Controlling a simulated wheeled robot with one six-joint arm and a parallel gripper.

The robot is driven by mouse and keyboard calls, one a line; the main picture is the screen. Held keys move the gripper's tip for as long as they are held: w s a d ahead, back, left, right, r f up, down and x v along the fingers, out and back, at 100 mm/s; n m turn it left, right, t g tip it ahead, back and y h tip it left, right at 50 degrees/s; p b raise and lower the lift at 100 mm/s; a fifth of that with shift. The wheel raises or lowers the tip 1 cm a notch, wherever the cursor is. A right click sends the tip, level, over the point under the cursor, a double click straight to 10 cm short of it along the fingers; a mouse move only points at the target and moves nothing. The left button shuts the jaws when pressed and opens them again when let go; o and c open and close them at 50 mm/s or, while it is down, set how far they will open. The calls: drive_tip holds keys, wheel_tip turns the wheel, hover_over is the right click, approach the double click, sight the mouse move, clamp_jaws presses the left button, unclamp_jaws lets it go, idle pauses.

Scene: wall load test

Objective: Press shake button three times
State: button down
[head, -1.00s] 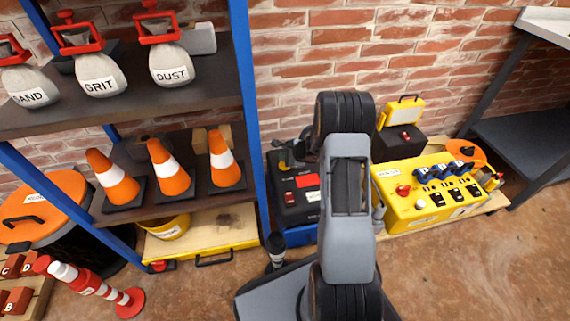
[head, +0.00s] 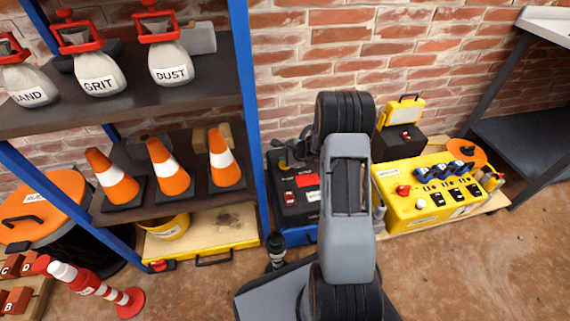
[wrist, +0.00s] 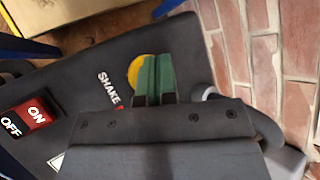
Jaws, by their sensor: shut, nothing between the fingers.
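The black control box (head: 295,195) stands on the floor by the wall, partly behind my arm in the head view. In the wrist view, its dark top (wrist: 70,90) carries white "SHAKE" lettering (wrist: 108,90) beside a round yellow button (wrist: 135,70). My gripper (wrist: 155,62) is shut and empty, its green fingertips over the right part of this button. I cannot tell whether they touch it. A red ON/OFF rocker switch (wrist: 35,115) sits at the left on the same box. In the head view my arm hides most of the gripper.
A blue-framed shelf (head: 248,110) with cones and labelled bags stands left of the box. A yellow-edged platform (head: 190,252) sits below it. A yellow control panel (head: 408,207) is to the right, against the brick wall. Bare floor lies in front.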

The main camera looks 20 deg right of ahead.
drive_tip(key=shift+f+b, duration=1.05)
drive_tip(key=shift+f, duration=0.2)
idle(0.9)
drive_tip(key=shift+r, duration=0.1)
idle(0.3)
drive_tip(key=shift+r+p, duration=0.9)
drive_tip(key=shift+r, duration=0.3)
drive_tip(key=shift+r, duration=0.1)
drive_tip(key=shift+r+p, duration=1.75)
drive_tip(key=shift+r, duration=0.7)
